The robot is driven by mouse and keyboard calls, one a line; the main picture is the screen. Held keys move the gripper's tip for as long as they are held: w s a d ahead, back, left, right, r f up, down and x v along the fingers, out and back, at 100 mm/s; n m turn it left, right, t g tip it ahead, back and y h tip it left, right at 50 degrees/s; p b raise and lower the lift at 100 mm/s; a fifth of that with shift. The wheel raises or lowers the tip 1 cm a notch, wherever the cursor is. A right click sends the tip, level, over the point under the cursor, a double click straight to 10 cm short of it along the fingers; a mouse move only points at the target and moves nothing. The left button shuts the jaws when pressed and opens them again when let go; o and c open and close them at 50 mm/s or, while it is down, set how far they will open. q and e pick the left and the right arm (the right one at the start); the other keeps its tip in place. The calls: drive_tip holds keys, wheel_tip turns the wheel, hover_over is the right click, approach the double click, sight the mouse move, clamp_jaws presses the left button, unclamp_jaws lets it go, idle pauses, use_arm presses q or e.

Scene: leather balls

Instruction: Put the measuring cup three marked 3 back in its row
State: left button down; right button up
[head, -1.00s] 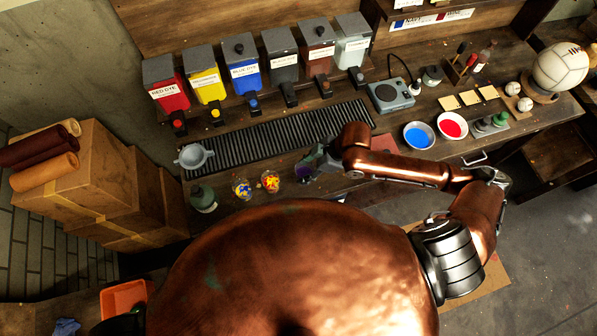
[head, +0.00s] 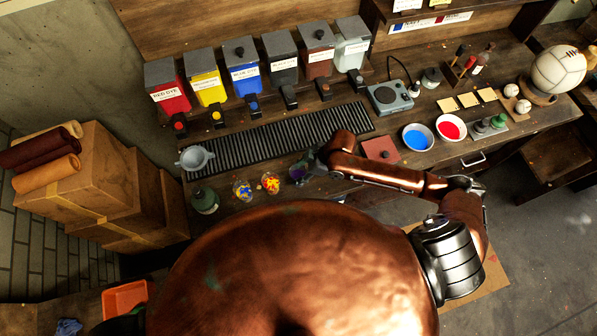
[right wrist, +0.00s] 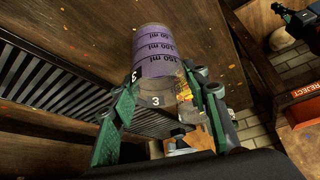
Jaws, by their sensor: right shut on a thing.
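The measuring cup marked 3 (right wrist: 155,101) is a clear cup with a purple band of "ml" markings. My right gripper (right wrist: 161,82) is shut on it, one green finger on each side. In the head view my right gripper (head: 309,164) is at the front edge of the bench, with the purple cup (head: 297,174) partly hidden at its fingers. To its left, two small clear cups stand in line, one with blue and yellow contents (head: 242,190) and one with red and yellow (head: 270,182). Part of my left gripper (right wrist: 292,22) shows in the right wrist view; its jaw state is unclear.
A black ribbed drain mat (head: 285,138) lies behind the cups. A reddish square (head: 381,150) and the blue bowl (head: 418,137) are to the right. Dye bins stand at the back.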

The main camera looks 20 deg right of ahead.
drive_tip(key=shift+f, duration=0.15)
drive_tip(key=o, duration=1.4)
drive_tip(key=shift+c, duration=0.2)
drive_tip(key=v, duration=1.2)
drive_tip(key=shift+r, duration=0.2)
drive_tip(key=shift+a+f, duration=0.1)
